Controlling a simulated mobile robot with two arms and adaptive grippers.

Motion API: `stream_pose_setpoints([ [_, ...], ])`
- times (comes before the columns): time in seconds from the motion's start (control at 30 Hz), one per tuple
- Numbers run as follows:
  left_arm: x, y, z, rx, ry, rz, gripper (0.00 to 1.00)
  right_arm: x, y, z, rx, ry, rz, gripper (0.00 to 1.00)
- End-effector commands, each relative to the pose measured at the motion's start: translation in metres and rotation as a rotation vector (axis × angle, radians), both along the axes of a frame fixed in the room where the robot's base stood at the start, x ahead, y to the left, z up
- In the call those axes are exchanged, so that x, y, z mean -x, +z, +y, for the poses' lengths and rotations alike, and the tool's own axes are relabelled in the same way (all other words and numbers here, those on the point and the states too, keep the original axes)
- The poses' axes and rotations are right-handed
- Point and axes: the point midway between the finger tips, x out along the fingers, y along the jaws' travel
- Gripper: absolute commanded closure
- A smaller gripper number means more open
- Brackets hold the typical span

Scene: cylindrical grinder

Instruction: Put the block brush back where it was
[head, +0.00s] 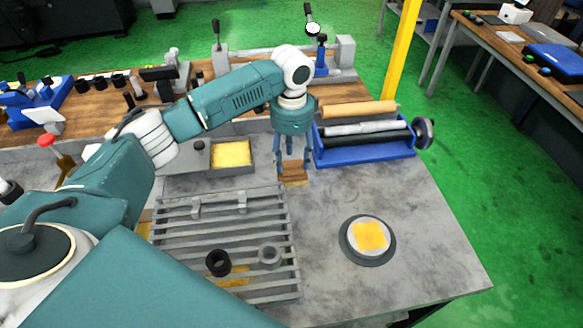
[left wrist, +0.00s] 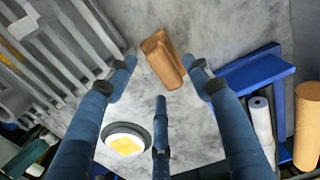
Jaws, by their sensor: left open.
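The block brush (head: 293,171) is a small brown wooden block on the grey worktop, just right of the slatted rack. It also shows in the left wrist view (left wrist: 162,58), lying at a slant on bare grey surface. My left gripper (head: 292,161) points down right over the brush, its fingers partly covering it in the head view. In the left wrist view the three blue fingers (left wrist: 160,78) are spread apart with nothing between them, and the brush lies beyond the tips. My right gripper is not in view.
A blue holder (head: 365,155) with rollers stands close to the right of the gripper. A tray with yellow content (head: 246,170) is to the left. The slatted rack (head: 170,235) carries two rings. A round dish with a yellow pad (head: 352,253) sits front right; worktop between is clear.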

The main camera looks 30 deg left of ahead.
Motion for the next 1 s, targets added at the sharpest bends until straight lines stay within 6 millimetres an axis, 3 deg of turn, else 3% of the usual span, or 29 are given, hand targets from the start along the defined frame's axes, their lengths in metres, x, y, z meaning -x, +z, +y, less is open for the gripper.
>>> stream_pose_setpoints([
  [0.2,-0.001,0.046,-0.001,0.001,0.001,-0.005,0.49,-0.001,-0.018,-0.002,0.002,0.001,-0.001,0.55],
  [0.4,-0.001,0.073,-0.001,0.0,0.0,-0.001,0.49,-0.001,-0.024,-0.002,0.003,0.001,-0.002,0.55],
  [1.0,0.0,0.081,0.0,0.0,0.0,0.001,0.49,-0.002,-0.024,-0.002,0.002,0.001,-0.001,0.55],
])
